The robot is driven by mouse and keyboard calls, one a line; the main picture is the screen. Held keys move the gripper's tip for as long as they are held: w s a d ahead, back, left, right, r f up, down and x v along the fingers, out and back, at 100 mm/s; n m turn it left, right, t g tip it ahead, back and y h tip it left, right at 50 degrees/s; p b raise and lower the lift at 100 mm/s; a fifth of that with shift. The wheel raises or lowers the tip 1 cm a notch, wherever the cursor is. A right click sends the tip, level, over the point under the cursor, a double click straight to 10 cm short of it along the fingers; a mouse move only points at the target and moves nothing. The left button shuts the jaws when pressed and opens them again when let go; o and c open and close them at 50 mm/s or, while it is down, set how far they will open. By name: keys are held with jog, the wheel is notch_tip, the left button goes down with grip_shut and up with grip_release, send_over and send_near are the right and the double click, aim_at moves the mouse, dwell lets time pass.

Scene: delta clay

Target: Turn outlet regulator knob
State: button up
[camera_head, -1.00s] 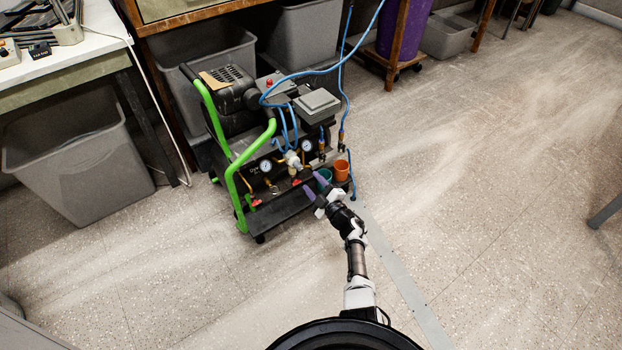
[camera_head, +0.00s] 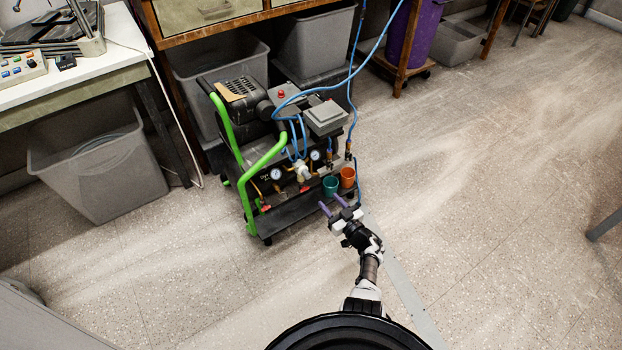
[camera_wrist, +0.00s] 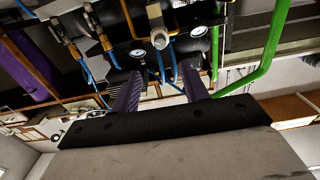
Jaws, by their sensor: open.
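The air compressor (camera_head: 283,130) stands on the floor with a green tube frame and a dark front panel. A pale round knob (camera_head: 302,169), which looks like the regulator knob, sits on the panel between two white dial gauges. In the wrist view the same pale knob (camera_wrist: 159,39) faces me, above the space between my fingers. My gripper (camera_head: 331,204) is open and empty, with two purple fingers in front of the compressor and apart from the knob. The fingers also show in the wrist view (camera_wrist: 159,70). Which way the knob is turned cannot be told.
A green cup (camera_head: 330,186) and an orange cup (camera_head: 347,178) sit at the compressor's lower right front. Blue hoses (camera_head: 338,85) run up from it. Grey bins (camera_head: 100,172) and a workbench stand behind and left.

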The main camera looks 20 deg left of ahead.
aim_at(309, 178)
jog(key=b+x, duration=0.6)
jog(key=x, duration=0.5)
jog(key=shift+f+b, duration=0.2)
jog(key=shift+b, duration=0.15)
jog(key=shift+w+a+r+b, duration=0.2)
jog(key=shift+w+a+b, duration=0.1)
jog(key=shift+w+a, duration=0.25)
grip_shut()
